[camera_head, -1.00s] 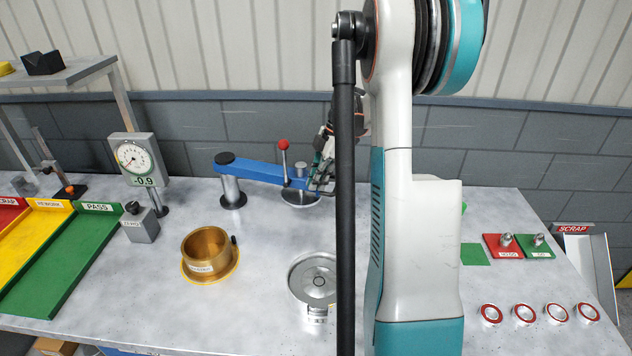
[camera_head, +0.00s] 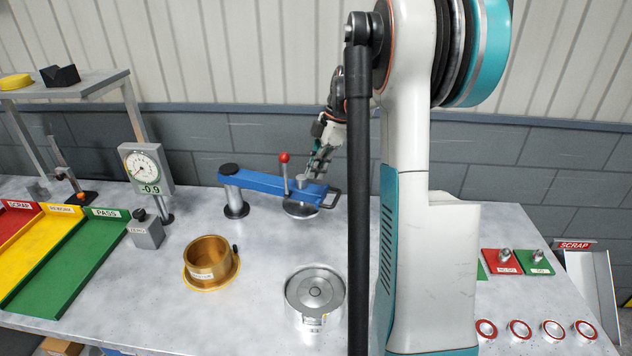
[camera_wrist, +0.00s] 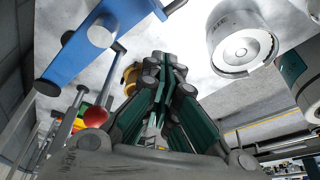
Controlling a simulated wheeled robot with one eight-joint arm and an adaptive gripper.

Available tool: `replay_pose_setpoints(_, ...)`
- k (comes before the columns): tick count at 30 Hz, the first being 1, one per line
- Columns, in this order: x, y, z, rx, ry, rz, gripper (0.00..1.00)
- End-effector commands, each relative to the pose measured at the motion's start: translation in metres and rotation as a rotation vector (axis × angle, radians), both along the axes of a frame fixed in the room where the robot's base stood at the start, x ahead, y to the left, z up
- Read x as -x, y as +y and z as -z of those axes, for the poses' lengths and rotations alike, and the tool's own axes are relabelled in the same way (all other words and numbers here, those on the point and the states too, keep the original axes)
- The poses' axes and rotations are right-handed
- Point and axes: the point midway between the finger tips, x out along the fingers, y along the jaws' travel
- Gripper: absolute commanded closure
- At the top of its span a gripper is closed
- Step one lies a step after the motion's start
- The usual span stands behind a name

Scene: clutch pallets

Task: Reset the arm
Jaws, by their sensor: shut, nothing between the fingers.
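My gripper (camera_head: 314,170) is shut and empty. In the head view it hangs above the free end of the blue swing arm (camera_head: 262,182), close to it; I cannot tell whether they touch. My own arm fills the right of centre and hides part of the bench behind it. In the wrist view my gripper's closed fingers (camera_wrist: 168,62) point upward in the picture, with the blue swing arm (camera_wrist: 95,38) at the left and a round metal part (camera_wrist: 240,45) at the upper right.
The swing arm carries a red-knobbed lever (camera_head: 284,158). A brass cup (camera_head: 210,262) and a silver round part (camera_head: 315,292) stand in front. A dial gauge (camera_head: 146,168) and a green PASS tray (camera_head: 65,260) are at left.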

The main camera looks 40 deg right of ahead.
Motion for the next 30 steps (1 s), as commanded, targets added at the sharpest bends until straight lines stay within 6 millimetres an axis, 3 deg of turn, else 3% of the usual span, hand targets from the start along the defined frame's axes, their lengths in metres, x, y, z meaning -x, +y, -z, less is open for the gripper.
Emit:
replay_pose_setpoints(5,-0.001,-0.002,-0.008,0.0,0.0,0.0,1.0)
replay_pose_setpoints(23,-0.002,-0.001,-0.008,0.001,0.0,0.0,1.0)
replay_pose_setpoints(26,-0.01,0.011,-0.012,0.015,-0.002,0.007,1.0)
replay_pose_setpoints(30,-0.037,0.058,-0.029,0.071,-0.021,0.042,1.0)
